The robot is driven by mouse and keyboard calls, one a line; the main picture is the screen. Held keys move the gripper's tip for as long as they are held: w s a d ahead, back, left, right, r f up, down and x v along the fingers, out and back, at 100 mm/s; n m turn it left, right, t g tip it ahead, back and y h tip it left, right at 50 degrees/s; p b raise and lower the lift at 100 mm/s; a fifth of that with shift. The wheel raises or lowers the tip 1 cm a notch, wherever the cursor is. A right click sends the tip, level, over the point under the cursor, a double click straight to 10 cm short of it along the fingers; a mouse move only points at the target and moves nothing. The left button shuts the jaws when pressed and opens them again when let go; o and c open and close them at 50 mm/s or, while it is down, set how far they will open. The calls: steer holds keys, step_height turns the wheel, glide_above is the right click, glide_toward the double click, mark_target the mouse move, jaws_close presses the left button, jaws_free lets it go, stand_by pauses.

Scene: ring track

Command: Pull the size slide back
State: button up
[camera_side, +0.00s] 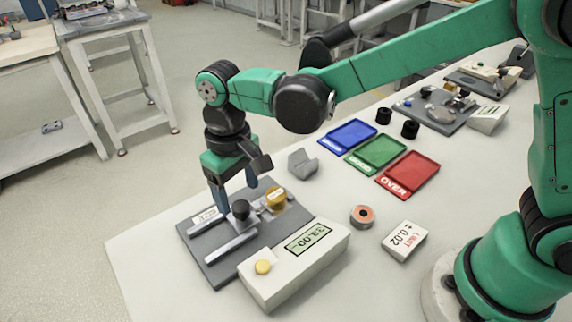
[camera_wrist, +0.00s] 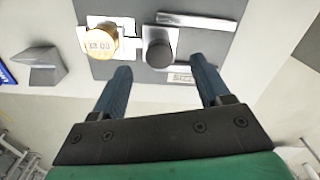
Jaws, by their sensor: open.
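The size slide shows as a black round knob (camera_side: 240,210) on a pale block, on the grey gauge plate (camera_side: 214,274) between two light rails. In the wrist view the knob (camera_wrist: 158,52) lies just past my fingertips, sideways between them. A brass cylinder (camera_side: 276,199) with a label stands beside it on a pale block; it also shows in the wrist view (camera_wrist: 102,42). My gripper (camera_side: 238,196) points down over the plate, its two blue fingers (camera_wrist: 164,74) apart and empty. Whether a finger touches the knob cannot be told.
A display box (camera_side: 322,262) with a yellow button (camera_side: 263,267) borders the plate's front right. A grey block (camera_side: 302,164), a copper-coloured ring (camera_side: 362,216) and a limit sign (camera_side: 405,241) stand nearby. Blue (camera_side: 352,132), green (camera_side: 380,150) and red (camera_side: 412,172) trays lie behind.

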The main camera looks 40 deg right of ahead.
mark_target(241, 205)
steer(key=shift+f, duration=1.6)
jaws_close()
